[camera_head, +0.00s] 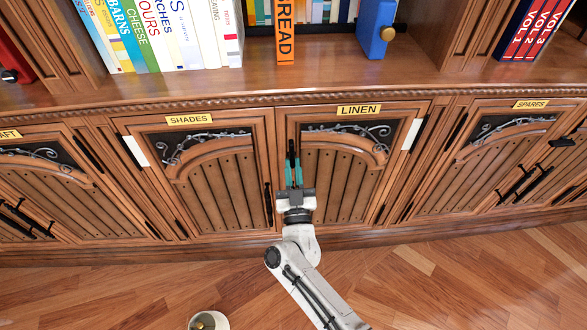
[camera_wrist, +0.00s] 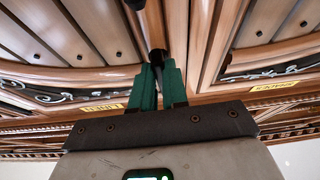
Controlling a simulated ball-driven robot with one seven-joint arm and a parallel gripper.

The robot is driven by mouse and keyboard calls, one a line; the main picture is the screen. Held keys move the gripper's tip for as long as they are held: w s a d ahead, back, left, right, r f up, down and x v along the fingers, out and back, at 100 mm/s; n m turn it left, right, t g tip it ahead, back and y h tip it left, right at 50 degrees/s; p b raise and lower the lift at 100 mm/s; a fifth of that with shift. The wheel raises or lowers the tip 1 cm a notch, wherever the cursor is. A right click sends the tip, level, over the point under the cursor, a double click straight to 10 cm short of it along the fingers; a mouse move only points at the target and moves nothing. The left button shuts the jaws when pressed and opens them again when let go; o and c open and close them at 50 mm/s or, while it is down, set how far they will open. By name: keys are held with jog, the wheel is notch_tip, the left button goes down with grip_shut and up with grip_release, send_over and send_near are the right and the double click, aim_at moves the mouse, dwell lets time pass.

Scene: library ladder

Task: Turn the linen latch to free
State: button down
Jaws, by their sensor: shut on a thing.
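The linen door (camera_head: 345,175) is a closed brown cabinet door under a yellow LINEN label (camera_head: 359,110). The linen latch (camera_head: 292,149) appears as a black upright piece at that door's left edge. My gripper (camera_head: 293,168) has green fingers and reaches up to it from below, shut on it. In the wrist view my gripper (camera_wrist: 159,72) shows its fingertips close around the dark latch (camera_wrist: 157,56). The fingers hide part of the latch, and its exact turn is hard to tell.
The shades door (camera_head: 205,180) is left of the linen door, and the spares door (camera_head: 485,165) is right. A shelf above holds books and a blue bookend-like object (camera_head: 376,28).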

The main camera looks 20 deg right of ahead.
jog(key=shift+f+m, duration=0.1)
jog(key=shift+m, duration=0.2)
jog(key=c, duration=1.1)
grip_release()
jog(key=shift+c, duration=0.2)
jog(key=p+v, duration=0.1)
jog(key=v, duration=0.9)
jog(key=shift+s+a, duration=0.25)
jog(key=shift+s, duration=0.1)
jog(key=shift+w, duration=0.1)
